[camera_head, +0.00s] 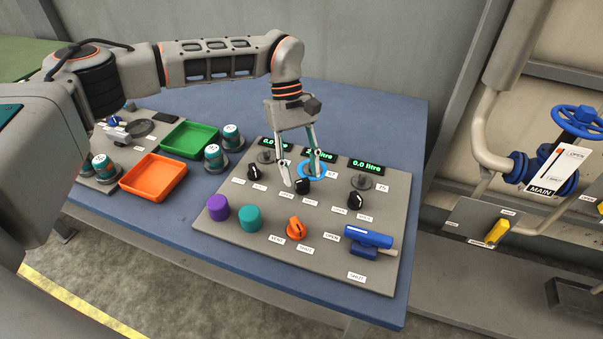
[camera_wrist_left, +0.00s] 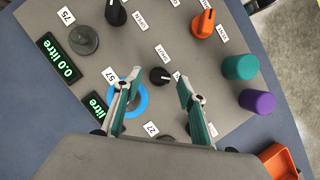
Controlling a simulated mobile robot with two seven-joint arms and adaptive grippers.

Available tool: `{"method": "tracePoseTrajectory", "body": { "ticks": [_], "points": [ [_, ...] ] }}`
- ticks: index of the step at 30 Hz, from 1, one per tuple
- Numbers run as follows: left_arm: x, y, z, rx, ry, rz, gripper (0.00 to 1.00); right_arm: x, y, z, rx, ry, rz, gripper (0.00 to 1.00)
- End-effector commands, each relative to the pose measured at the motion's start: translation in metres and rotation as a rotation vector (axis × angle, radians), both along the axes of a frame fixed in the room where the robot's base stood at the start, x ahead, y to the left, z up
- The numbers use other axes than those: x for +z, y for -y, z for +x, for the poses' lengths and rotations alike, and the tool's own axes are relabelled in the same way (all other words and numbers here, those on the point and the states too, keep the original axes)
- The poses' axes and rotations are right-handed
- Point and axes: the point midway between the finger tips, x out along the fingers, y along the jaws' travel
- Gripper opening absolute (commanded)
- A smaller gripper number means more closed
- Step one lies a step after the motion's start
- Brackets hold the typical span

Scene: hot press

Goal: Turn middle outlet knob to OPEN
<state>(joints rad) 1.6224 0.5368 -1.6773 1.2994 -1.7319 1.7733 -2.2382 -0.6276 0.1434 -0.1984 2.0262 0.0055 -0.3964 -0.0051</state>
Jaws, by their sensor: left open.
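The middle outlet knob (camera_head: 303,187) is small, round and black with a white pointer line, on the grey control panel (camera_head: 232,181). It also shows in the left wrist view (camera_wrist_left: 160,76), between the fingertips of my left gripper (camera_wrist_left: 160,84). My left gripper (camera_head: 303,170) points down at the panel, open, with its fingers apart and nothing held. I cannot tell whether a finger touches the knob. A blue ring (camera_head: 312,170) with a tag lies behind the knob, partly hidden by a finger. Small white labels sit near the knob. My right gripper is out of view.
Black knobs stand left (camera_head: 254,173) and right (camera_head: 355,200) of the middle one. An orange knob (camera_head: 296,228), a blue lever (camera_head: 369,240), and purple (camera_head: 218,208) and teal (camera_head: 249,218) caps stand nearer. Green (camera_head: 190,139) and orange (camera_head: 154,177) trays lie left. Pipes stand right.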

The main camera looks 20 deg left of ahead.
Motion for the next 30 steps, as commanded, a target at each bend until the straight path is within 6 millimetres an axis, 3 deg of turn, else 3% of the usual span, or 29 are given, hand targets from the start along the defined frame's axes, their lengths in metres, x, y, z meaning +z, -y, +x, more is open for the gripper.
{"method": "tracePoseTrajectory", "body": {
  "ticks": [9,15,21,30],
  "points": [
    [0.061,-0.016,0.019,0.002,0.004,0.000,0.41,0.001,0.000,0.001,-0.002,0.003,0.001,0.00],
    [0.087,-0.024,0.027,0.000,0.002,0.001,0.41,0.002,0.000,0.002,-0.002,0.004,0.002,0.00],
    [0.098,-0.027,0.030,-0.001,0.002,0.000,0.41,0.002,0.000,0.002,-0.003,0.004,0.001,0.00],
    [0.098,-0.027,0.030,-0.001,0.001,-0.001,0.41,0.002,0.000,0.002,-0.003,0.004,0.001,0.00]
  ]
}}
